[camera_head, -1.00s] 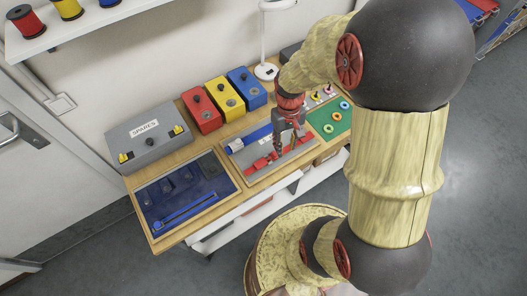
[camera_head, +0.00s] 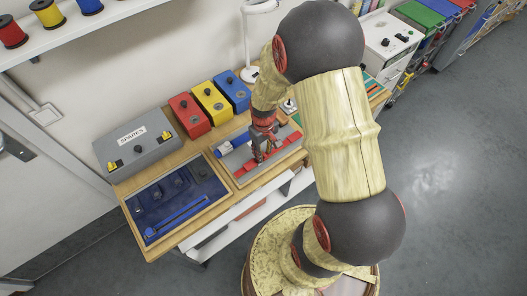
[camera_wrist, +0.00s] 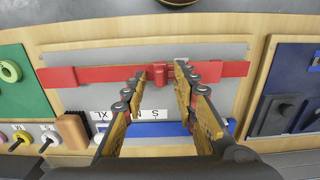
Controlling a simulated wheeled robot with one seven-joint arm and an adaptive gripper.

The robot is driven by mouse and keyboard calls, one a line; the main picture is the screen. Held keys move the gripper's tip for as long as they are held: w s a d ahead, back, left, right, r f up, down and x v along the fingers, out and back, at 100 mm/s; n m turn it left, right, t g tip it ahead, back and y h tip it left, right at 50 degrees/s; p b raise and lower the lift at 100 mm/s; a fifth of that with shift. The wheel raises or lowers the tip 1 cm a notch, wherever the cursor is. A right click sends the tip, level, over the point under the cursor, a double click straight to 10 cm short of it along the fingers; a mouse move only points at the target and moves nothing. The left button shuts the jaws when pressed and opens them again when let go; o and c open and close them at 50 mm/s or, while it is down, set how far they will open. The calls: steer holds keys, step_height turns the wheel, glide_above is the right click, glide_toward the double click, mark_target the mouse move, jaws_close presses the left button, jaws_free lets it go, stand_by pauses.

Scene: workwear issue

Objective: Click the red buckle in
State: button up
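The red buckle (camera_wrist: 159,75) is on a red strap (camera_wrist: 90,75) lying across a grey board (camera_wrist: 110,55) in the wrist view. The strap continues to the right of the buckle. My gripper (camera_wrist: 160,69) is open, with one finger on each side of the buckle and gaps between. I cannot tell whether the buckle halves are fully joined, or how high the fingertips are. In the head view my gripper (camera_head: 263,152) is over the board and partly hides the red strap (camera_head: 250,167).
A blue strap (camera_wrist: 170,129) and white size labels (camera_wrist: 153,114) lie on the same board. A dark blue tray (camera_head: 178,208) is beside it. Red (camera_head: 189,116), yellow (camera_head: 212,102) and blue (camera_head: 233,91) boxes and a grey SPARES box (camera_head: 135,148) stand behind.

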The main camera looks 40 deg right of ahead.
steer(key=shift+c, duration=1.2)
jaws_close()
